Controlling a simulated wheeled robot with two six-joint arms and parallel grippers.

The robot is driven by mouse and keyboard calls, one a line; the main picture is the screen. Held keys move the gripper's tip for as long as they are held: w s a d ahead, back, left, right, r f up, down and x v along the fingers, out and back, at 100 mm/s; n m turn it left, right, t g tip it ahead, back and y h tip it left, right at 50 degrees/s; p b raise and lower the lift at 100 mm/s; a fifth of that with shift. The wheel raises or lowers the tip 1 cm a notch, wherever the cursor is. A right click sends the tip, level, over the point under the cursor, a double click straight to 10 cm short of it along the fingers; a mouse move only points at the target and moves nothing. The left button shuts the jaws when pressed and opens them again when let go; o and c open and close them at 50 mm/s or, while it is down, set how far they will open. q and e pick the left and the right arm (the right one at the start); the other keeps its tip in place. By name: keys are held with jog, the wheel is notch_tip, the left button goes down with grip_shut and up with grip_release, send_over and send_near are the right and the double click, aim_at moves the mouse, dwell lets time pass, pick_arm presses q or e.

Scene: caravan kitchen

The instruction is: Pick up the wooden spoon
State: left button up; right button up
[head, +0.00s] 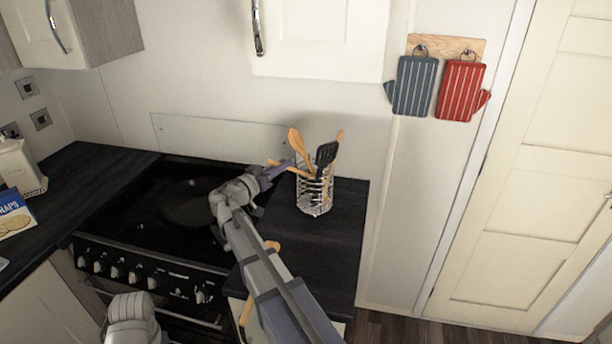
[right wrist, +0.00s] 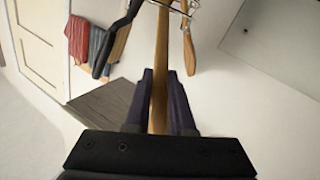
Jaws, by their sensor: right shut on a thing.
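The wire utensil holder (head: 314,196) stands on the dark counter right of the hob. A wooden spoon (head: 297,143) leans out of its top left. My right gripper (head: 284,168) is at the holder's upper left. In the right wrist view the gripper (right wrist: 160,95) is shut on a wooden handle (right wrist: 160,55), which runs up between the fingers toward the holder wires (right wrist: 178,8). I take this to be the wooden spoon. Its far end is out of that view, and I cannot tell whether it is still inside the holder. My left gripper is not in view.
A black slotted turner (head: 326,154) and another wooden utensil (head: 340,136) stand in the holder. The black hob (head: 140,205) lies left. Blue and red oven gloves (head: 414,86) hang on the wall.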

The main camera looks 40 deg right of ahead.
grip_shut()
dwell(0.9)
jog(key=shift+r, duration=0.25)
notch_tip(320, 180, up, 18)
jog(key=p, duration=1.8)
jog(key=shift+f, duration=0.2)
jog(key=shift+o, duration=0.2)
grip_release()
grip_shut()
